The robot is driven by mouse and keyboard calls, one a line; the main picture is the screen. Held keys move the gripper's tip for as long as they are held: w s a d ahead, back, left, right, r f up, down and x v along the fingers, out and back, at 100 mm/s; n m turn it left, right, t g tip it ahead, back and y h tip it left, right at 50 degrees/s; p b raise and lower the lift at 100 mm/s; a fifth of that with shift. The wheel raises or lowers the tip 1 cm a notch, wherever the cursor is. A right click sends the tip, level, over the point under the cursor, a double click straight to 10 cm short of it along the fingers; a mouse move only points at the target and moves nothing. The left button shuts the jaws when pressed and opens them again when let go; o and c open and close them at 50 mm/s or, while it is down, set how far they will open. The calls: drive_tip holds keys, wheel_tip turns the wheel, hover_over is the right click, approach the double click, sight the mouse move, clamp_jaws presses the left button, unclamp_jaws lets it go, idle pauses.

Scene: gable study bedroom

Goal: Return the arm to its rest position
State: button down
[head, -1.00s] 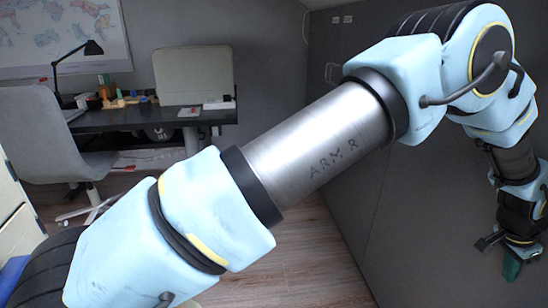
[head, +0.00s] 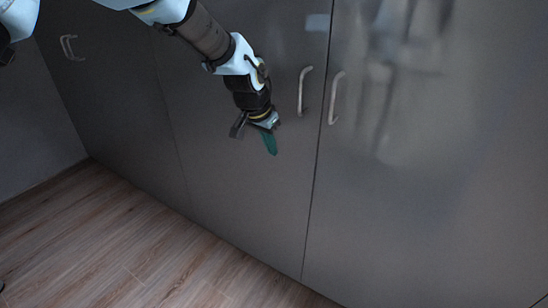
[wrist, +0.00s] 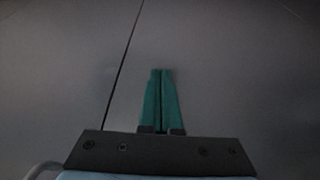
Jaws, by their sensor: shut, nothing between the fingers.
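My gripper (head: 271,143) hangs at the end of my arm in the upper middle of the head view, its green fingers pointing down in front of the grey cabinet doors (head: 240,180). In the wrist view the two green fingers of my gripper (wrist: 161,75) lie side by side, shut, with nothing between them. Only the outer part of my arm shows at the top left of the head view. I cannot tell the exact gap between fingertips and doors.
Two door handles (head: 304,92) stand out just right of my gripper, and another handle (head: 70,47) is at the upper left. Clear wooden floor (head: 130,245) spreads at the lower left. A door seam (wrist: 125,60) runs left of the fingers in the wrist view.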

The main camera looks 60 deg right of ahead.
drive_tip(key=shift+v, duration=0.75)
drive_tip(key=w+a+r+n+t+p, duration=0.1)
drive_tip(key=w+a+r+n, duration=0.1)
drive_tip(key=w+a, duration=0.45)
drive_tip(key=w+a+r+n+p, duration=0.1)
drive_tip(key=w+a+r+n, duration=0.15)
drive_tip(key=w, duration=0.75)
drive_tip(key=w+a+r+n+t+y+p, duration=0.1)
drive_tip(key=w+a+r+n+p, duration=0.1)
drive_tip(key=w+a, duration=0.65)
drive_tip(key=w+a+r+n+t+y+p, duration=0.1)
drive_tip(key=w+a+r+n, duration=0.3)
drive_tip(key=a, duration=0.8)
drive_tip(key=w+a+r+n+p, duration=0.1)
drive_tip(key=w+a+n, duration=0.1)
drive_tip(key=a, duration=0.7)
drive_tip(key=w+a+r+n+p, duration=0.1)
drive_tip(key=w+a+p, duration=0.1)
drive_tip(key=a, duration=0.6)
drive_tip(key=s+a+n+y+p, duration=0.1)
drive_tip(key=s+a+n, duration=0.2)
drive_tip(key=a, duration=0.5)
drive_tip(key=s+a+r+n+p, duration=0.1)
drive_tip(key=s+a+n, duration=0.2)
drive_tip(key=a, duration=0.6)
drive_tip(key=shift+s+r+y, duration=0.3)
drive_tip(key=shift+s+y, duration=0.05)
drive_tip(key=shift+y, duration=0.05)
drive_tip(key=shift+a, duration=0.1)
